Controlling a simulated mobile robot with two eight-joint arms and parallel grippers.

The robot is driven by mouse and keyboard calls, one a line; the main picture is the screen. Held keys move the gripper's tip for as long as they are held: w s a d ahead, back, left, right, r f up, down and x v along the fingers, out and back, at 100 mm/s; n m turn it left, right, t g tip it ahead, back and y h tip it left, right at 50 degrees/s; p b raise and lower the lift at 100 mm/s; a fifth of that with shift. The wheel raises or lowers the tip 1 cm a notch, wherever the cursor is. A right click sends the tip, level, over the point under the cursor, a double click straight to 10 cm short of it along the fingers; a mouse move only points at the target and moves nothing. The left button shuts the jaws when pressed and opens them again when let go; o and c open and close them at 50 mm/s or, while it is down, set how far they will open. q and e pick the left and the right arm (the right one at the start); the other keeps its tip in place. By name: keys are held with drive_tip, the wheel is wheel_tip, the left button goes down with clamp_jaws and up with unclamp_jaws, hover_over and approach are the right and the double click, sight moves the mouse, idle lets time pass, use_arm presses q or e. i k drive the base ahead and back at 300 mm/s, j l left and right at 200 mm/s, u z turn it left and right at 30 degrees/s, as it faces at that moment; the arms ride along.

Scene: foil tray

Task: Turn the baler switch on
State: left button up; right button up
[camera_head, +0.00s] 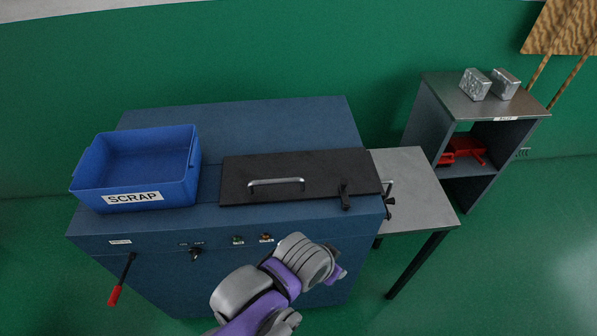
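The baler is a blue cabinet (150,235) with a shut black lid (330,165) on top. A small black switch knob (196,253) sits on its front face, below small labels too small to read; its setting cannot be told. One of my arms, grey and purple, reaches up from the bottom edge in front of the cabinet, to the right of the knob and apart from it in the picture. No gripper fingers show. My other arm is out of view.
Green (237,240) and orange (265,238) controls sit right of the knob; a red-handled lever (116,290) hangs left. A blue SCRAP bin (190,185) stands on the cabinet. A grey side table (425,190) and a shelf (440,90) with two metal blocks stand right.

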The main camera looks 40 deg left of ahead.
sight(195, 251)
drive_tip(key=u, duration=2.05)
